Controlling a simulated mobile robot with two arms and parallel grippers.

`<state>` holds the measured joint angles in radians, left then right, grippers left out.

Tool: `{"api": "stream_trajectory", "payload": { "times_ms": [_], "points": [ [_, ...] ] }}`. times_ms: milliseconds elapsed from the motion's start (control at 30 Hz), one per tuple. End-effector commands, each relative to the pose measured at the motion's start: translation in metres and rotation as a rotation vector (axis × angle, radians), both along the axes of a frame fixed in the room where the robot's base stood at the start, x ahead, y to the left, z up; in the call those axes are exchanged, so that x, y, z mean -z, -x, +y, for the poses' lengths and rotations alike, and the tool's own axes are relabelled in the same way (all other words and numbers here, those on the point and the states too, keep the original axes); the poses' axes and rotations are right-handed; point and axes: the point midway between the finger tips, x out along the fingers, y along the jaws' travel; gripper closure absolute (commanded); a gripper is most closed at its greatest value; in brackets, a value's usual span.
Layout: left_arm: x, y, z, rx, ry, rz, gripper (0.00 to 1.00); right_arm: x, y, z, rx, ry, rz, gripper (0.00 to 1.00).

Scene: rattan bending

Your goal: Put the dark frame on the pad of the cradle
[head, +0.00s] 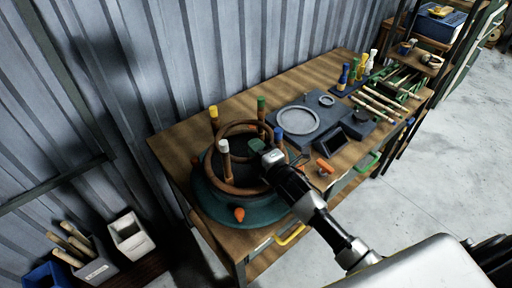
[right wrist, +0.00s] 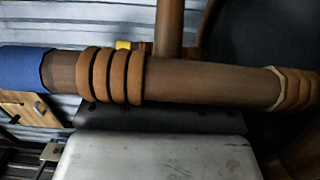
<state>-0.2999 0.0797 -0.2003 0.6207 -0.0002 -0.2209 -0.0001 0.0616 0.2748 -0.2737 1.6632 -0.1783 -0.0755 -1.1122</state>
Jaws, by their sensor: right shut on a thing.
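A dark rectangular frame-like piece (head: 333,141) lies tilted at the front of the grey board; I cannot tell surely that it is the dark frame. I cannot make out which part is the cradle's pad; a pale round disc (head: 297,120) lies on that board. My right gripper (head: 267,155) is over the round green jig (head: 215,200), shut beside its blue-capped peg (head: 278,135). In the right wrist view the brown peg (right wrist: 200,82), with several tan rings, crosses right before the jaws and seems to be what they hold. My left gripper is not in view.
Brown rattan hoops (head: 236,190) loop around several upright capped pegs on the jig. The wooden bench (head: 180,135) also carries small bottles (head: 365,65) and rods (head: 380,107) toward the far right. Bins (head: 128,236) stand low at the left, near the corrugated wall.

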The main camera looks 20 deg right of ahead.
Motion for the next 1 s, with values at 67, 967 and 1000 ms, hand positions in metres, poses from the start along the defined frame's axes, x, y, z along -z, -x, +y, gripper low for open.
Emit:
{"api": "stream_trajectory", "payload": {
  "times_ms": [67, 967, 1000],
  "points": [
    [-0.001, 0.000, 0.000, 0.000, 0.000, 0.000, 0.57, -0.002, -0.001, 0.000, -0.001, -0.003, -0.009, 1.00],
    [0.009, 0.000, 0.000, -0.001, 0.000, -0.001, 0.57, 0.005, 0.036, -0.010, 0.000, 0.000, 0.001, 0.56],
    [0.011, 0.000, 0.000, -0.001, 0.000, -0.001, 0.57, 0.006, 0.045, -0.012, 0.000, 0.001, 0.002, 0.56]
  ]
}}
